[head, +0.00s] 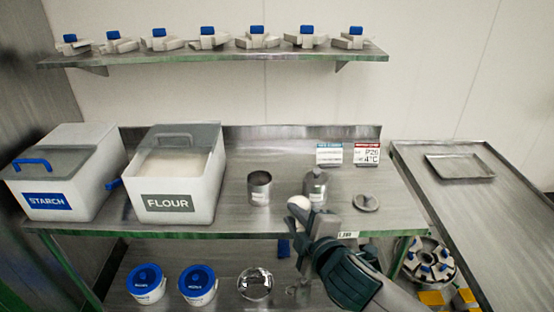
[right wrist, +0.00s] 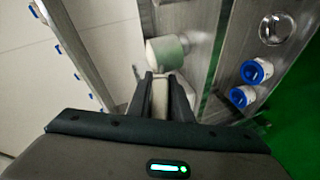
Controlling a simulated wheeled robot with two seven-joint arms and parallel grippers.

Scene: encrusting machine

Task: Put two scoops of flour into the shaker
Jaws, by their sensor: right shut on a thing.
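The flour bin (head: 177,203) stands on the left half of the steel table, with white flour (head: 172,162) showing inside. My right gripper (head: 318,222) is shut on a scoop, in front of the table's middle. The scoop's pale rounded end (head: 298,205) shows at its left; in the right wrist view the scoop (right wrist: 166,52) extends past the fingers (right wrist: 160,82). I cannot tell how full it is. An open metal can (head: 260,188) stands right of the flour bin. A narrower-topped metal container (head: 316,185) stands behind the gripper. I cannot tell which is the shaker. My left gripper is out of view.
A starch bin (head: 65,180) stands left of the flour. A round metal lid (head: 366,202) lies at the table's right, near two small signs (head: 348,153). Blue-lidded tubs (head: 146,284) sit on the lower shelf. A second table with a tray (head: 460,167) is at right.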

